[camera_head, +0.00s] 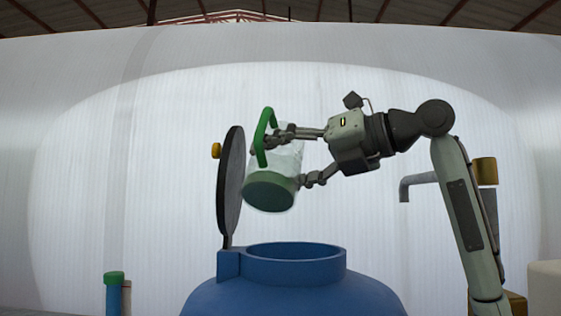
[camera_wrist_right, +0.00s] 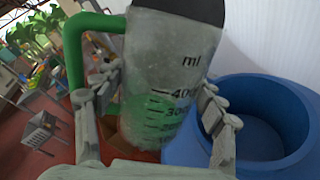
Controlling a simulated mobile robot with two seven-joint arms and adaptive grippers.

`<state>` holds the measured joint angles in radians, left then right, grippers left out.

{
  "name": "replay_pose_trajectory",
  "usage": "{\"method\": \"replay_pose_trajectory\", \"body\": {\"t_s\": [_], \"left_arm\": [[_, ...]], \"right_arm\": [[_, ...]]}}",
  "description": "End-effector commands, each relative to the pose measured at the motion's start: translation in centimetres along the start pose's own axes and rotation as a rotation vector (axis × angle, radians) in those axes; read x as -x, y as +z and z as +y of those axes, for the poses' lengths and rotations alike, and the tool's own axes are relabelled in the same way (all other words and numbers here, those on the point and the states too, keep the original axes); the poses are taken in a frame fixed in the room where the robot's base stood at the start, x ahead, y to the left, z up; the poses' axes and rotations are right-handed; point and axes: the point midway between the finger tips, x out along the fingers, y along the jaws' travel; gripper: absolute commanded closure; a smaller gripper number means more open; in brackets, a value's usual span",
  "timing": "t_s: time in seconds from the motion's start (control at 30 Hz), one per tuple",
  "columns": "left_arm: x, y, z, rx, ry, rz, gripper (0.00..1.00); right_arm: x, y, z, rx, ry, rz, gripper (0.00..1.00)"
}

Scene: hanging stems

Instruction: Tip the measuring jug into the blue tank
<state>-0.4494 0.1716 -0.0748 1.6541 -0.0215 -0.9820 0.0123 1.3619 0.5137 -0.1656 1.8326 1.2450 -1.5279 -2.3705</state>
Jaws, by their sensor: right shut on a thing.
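The measuring jug (camera_head: 287,160) is clear, with a green handle (camera_head: 264,135) and a green round lower end (camera_head: 269,191). It hangs tilted in the air above the blue tank (camera_head: 290,297), clear of the tank's round open mouth. My right gripper (camera_head: 295,158) is shut on the jug, one finger on each side. In the right wrist view the jug (camera_wrist_right: 165,80) shows an ml scale and a green tint low down, between the fingers. The blue tank (camera_wrist_right: 265,120) is to its right. Whether anything pours is not visible. My left gripper is not in view.
The tank's dark round lid (camera_head: 231,185) stands upright at the left of the mouth, close to the jug. A grey pipe (camera_head: 410,184) is at the right. A green-capped blue cylinder (camera_head: 114,293) stands at the left. A cream block (camera_head: 545,287) is at the right edge.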

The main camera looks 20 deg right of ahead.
Motion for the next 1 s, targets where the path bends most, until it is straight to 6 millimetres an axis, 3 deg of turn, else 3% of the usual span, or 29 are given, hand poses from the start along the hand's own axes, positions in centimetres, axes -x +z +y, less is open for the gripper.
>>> {"method": "replay_pose_trajectory", "body": {"t_s": [0.23,0.4,0.8,1.0], "left_arm": [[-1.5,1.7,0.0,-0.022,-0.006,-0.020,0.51],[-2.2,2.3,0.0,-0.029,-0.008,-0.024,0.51],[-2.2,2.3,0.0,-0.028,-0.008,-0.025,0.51],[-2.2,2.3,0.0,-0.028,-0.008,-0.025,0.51]], "right_arm": [[0.1,0.0,0.4,-0.148,0.002,0.047,0.61],[-0.3,-0.9,-0.9,-0.465,-0.001,0.151,0.61],[-0.6,-1.1,-2.9,-0.667,-0.001,0.216,0.61],[-0.6,-1.1,-3.0,-0.680,0.000,0.219,0.61]]}}
